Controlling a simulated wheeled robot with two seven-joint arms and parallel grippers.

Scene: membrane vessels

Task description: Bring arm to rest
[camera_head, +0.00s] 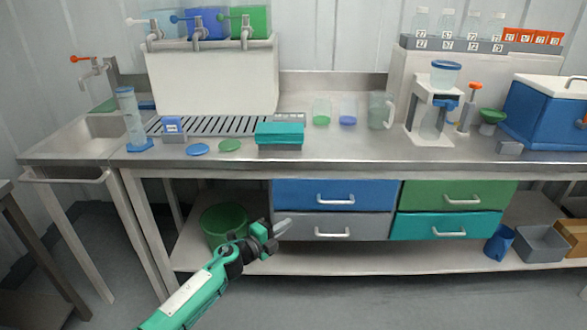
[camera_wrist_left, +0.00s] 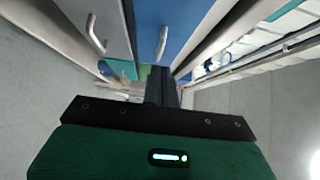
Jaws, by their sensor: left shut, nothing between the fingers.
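My left arm, green with a black wrist, comes in from the bottom left in the head view. Its left gripper (camera_head: 282,226) is shut and empty, in front of the grey drawer (camera_head: 308,228) and below the bench top. I cannot tell whether it touches the drawer. In the left wrist view, the dark fingers (camera_wrist_left: 161,84) are together with nothing between them. My right gripper does not show in either view.
A steel bench (camera_head: 370,160) holds vessels, taps and a blue cooler box (camera_head: 548,112). Under it are a blue drawer (camera_head: 300,194), other closed drawers, a green bucket (camera_head: 222,218) and a grey bin (camera_head: 540,244). The floor in front is clear.

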